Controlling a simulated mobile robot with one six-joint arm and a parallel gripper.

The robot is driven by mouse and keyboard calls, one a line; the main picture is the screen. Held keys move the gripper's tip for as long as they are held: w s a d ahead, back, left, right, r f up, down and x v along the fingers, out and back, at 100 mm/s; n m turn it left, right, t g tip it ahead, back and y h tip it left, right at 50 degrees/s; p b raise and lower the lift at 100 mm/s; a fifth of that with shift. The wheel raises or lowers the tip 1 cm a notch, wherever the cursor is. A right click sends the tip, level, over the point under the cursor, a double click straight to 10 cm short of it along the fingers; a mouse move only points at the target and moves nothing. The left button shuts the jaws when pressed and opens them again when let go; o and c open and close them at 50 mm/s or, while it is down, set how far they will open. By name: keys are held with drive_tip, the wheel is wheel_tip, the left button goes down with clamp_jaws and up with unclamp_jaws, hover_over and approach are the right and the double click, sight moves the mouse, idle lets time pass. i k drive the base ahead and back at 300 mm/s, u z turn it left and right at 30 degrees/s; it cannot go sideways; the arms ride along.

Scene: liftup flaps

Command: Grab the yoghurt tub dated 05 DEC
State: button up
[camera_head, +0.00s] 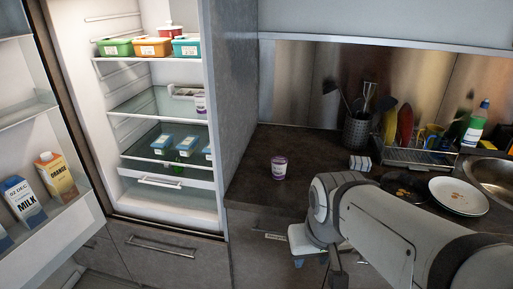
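A small white and purple yoghurt tub (279,168) stands upright on the dark counter, left of my arm. A similar purple and white tub (200,103) stands on the middle fridge shelf at its right side. The print on both is too small to read, so I cannot tell which bears 05 DEC. My gripper, at the low end of my arm, is in front of the counter's drawers, below and right of the counter tub and apart from it.
The fridge (140,200) is open, its door (40,240) holding a milk carton (24,199) and an orange carton (56,175). Coloured tubs (151,47) fill the top shelf, blue-lidded ones (186,143) sit lower. Right are a utensil holder (356,132), dish rack (405,155) and plates (459,197).

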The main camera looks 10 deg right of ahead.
sight(279, 162)
drive_tip(key=u, duration=0.1)
drive_tip(key=k, duration=1.25)
drive_tip(key=u, duration=0.5)
drive_tip(key=i, duration=2)
drive_tip(key=z, duration=0.15)
